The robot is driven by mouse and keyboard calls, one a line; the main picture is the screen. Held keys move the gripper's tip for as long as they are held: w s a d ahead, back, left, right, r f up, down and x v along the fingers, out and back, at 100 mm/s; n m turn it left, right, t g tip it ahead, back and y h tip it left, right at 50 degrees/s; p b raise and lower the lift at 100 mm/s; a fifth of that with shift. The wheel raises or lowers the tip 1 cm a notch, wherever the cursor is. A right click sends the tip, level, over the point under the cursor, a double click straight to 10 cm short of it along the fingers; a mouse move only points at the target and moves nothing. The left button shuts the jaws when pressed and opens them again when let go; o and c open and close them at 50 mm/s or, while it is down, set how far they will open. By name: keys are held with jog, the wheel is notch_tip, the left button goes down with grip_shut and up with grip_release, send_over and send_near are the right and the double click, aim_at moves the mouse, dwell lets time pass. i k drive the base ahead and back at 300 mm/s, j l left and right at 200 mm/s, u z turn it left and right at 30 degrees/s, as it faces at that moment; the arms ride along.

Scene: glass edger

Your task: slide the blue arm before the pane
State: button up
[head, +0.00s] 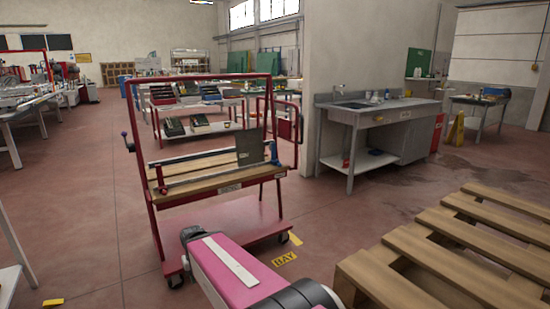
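A red trolley (152,221) stands ahead of me, with a wooden bed (208,180) across its frame. A dark grey pane (250,148) stands upright near the right end of the bed. A blue arm (273,153) is at the right end of a pale rail (205,168), close to the pane's right edge. Whether it touches the pane I cannot tell. My pink arm link reaches in from the bottom edge; my gripper is not in view.
A wooden pallet (459,245) fills the lower right. A grey sink bench (372,118) stands by the wall, with a yellow floor sign (456,129) nearby. A yellow BAY mark (285,258) is on the floor. Open floor lies left of the trolley.

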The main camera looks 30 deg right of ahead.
aim_at(274, 163)
jog(key=i+j, duration=0.2)
jog(key=i, duration=0.2)
jog(key=i+j, duration=0.2)
jog(key=i, duration=0.25)
jog(key=i+j+z, duration=0.1)
jog(key=i, duration=0.3)
jog(key=j, duration=0.1)
